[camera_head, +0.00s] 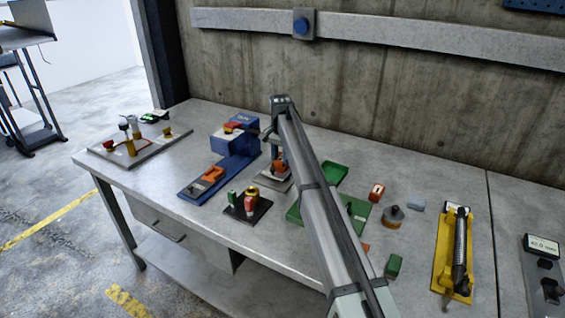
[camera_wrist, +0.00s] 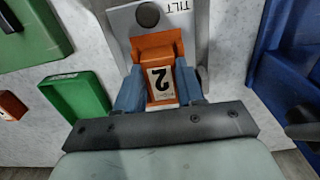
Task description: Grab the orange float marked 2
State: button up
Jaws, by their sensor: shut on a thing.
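The orange float marked 2 (camera_wrist: 158,70) is an orange block with a white label reading "2", upside down in the wrist view. It sits at a grey plate (camera_wrist: 191,17) marked "TILT". My gripper (camera_wrist: 160,90) has its blue fingers on both sides of the float and is shut on it. In the head view the float (camera_head: 278,167) shows as a small bit of orange beside my arm, partly hidden. I cannot tell whether the float is lifted off the plate.
A green tray (camera_head: 298,211) is right of the plate, and a blue fixture (camera_head: 222,172) is left of it. A small dark stand (camera_head: 236,211) is in front. A yellow tool plate (camera_head: 444,262) lies at the right.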

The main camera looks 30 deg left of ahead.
grip_shut()
jog(key=shift+r, duration=0.1)
